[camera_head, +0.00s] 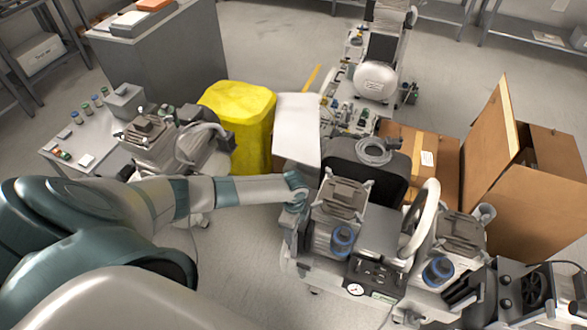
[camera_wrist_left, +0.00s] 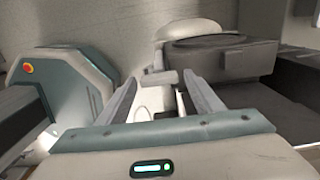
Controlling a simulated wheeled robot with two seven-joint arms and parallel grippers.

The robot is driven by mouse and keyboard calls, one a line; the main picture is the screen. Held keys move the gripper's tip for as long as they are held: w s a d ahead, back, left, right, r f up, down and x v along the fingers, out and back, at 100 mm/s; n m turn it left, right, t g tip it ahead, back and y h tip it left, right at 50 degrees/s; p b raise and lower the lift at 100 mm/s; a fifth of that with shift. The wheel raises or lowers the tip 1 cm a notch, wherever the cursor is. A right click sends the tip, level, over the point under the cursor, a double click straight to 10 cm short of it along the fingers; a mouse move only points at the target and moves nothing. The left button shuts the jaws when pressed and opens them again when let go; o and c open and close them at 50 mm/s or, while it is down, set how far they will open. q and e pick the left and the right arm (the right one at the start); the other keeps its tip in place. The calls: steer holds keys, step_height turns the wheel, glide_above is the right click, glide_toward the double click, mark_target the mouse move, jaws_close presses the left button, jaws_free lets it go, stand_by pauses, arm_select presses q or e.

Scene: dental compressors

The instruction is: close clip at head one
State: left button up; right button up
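A dental compressor unit stands at the lower middle of the head view. It has one ribbed grey head (camera_head: 340,200) on the left and a second ribbed head (camera_head: 462,236) on the right. I cannot tell by sight which is head one. My left gripper (camera_head: 292,222) is at the left side of the left head, partly hidden by my wrist. In the left wrist view my left gripper (camera_wrist_left: 163,92) has its fingers apart. A small pale part (camera_wrist_left: 158,80) shows between and beyond the fingertips; I cannot tell whether it is the clip or touches them. My right gripper is not in view.
A white hoop (camera_head: 420,220) rises between the heads.

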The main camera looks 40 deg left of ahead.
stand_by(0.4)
arm_select(q)
steer(key=shift+r, duration=0.55)
step_height(320, 180, up, 16)
steer(key=b, duration=0.2)
steer(key=shift+r, duration=0.15)
stand_by(0.3)
